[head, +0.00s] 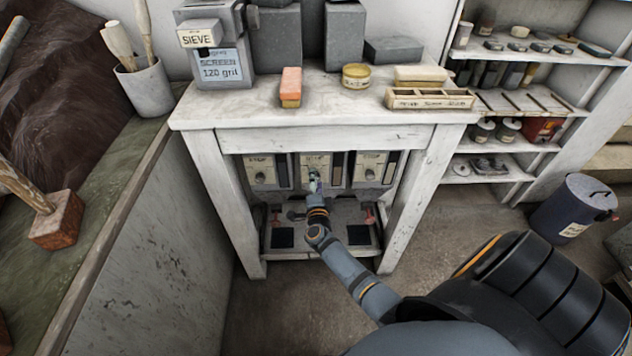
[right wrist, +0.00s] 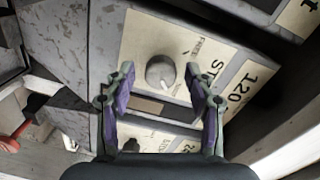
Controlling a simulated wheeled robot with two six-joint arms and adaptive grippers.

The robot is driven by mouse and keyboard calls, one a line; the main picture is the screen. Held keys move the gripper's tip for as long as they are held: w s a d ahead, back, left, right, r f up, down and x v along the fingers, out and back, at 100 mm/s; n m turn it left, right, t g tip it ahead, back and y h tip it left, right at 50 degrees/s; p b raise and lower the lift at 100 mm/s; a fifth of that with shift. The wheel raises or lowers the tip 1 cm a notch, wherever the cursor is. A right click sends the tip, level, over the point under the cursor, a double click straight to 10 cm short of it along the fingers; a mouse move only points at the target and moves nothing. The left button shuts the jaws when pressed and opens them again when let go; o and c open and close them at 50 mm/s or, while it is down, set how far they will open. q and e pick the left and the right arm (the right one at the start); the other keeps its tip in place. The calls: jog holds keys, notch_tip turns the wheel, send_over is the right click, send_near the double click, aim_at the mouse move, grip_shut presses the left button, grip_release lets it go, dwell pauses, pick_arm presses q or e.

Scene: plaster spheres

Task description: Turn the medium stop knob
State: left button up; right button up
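Three grey boxes with cream STOP plates sit in a row under the white table. My right gripper (head: 313,180) reaches in front of the middle box (head: 316,160) and hides its knob in the head view. In the right wrist view, a round grey stop knob (right wrist: 160,72) sits on a cream plate (right wrist: 140,40) marked "STOP" and "120". My right gripper (right wrist: 159,86) is open, with one finger on each side of the knob and gaps showing. The left box's knob (head: 259,178) and the right box's knob (head: 370,175) are clear of it. My left gripper is out of view.
The table (head: 340,112) has legs on both sides of the reach and a low shelf below the boxes. A red lever (right wrist: 12,140) shows at the left of the wrist view. A dark bucket (head: 572,208) stands on the floor at right.

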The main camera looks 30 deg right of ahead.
jog(key=v, duration=1.2)
